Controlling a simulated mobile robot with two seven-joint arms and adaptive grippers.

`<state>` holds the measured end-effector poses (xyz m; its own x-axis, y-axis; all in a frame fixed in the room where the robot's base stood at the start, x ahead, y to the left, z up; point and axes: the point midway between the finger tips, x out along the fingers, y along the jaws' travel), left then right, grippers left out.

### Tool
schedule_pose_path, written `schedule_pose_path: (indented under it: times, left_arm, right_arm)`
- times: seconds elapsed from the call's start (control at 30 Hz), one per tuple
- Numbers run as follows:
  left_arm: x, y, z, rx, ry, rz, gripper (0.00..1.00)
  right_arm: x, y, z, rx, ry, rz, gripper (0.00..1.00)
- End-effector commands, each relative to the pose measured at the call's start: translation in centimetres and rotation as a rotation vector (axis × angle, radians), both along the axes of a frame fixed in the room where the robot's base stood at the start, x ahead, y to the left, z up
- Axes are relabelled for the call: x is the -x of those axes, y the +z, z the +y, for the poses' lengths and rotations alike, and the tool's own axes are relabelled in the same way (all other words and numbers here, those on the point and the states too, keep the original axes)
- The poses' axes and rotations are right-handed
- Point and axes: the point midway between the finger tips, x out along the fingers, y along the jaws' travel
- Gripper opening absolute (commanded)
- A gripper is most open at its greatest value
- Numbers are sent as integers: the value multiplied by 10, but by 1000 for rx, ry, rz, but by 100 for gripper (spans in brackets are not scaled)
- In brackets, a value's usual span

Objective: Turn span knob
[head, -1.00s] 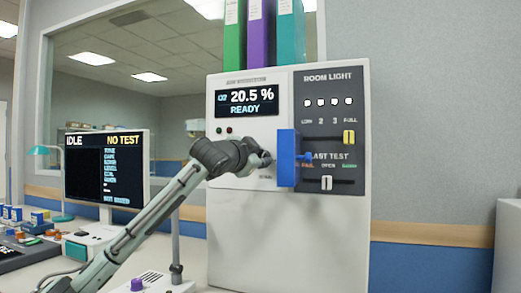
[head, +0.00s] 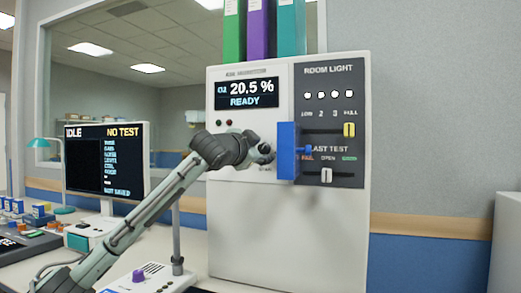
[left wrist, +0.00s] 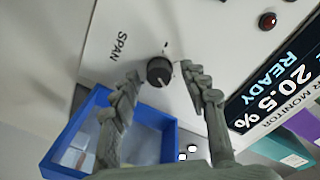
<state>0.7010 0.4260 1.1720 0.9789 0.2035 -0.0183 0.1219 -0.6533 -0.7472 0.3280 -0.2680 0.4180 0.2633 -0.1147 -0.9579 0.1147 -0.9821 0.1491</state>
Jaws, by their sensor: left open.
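The span knob (left wrist: 160,71) is a round black knob with a light mark, on the white panel beside the printed word SPAN in the left wrist view. My left gripper (left wrist: 161,76) is open, with one finger on each side of the knob; I cannot tell whether either finger touches it. In the head view my left gripper (head: 264,153) is at the panel front, and it hides the knob there. The display (head: 247,93) on the white monitor unit (head: 285,235) reads 20.5 % and READY. My right gripper is in neither view.
A blue open box (head: 287,150) sticks out of the panel close beside my left gripper; it also shows in the left wrist view (left wrist: 60,160). Sliders (head: 326,176) are to its right. A screen (head: 106,160) reading IDLE, NO TEST stands left. Binders stand on the unit.

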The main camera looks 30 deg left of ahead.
Motion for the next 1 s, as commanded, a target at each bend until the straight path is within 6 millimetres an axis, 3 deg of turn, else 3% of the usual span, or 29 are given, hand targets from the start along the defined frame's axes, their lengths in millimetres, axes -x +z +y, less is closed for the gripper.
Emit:
schedule_pose_path:
  times: [0.27, 0.7, 1.0]
  left_arm:
    - [16, 0, -3, -1, 0, -1, 45]
    - [101, 1, -20, -4, 1, 1, 45]
    - [118, 2, -24, 0, 1, 1, 45]
  right_arm:
    - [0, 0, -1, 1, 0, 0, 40]
    - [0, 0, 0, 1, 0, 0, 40]
    - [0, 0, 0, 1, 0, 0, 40]
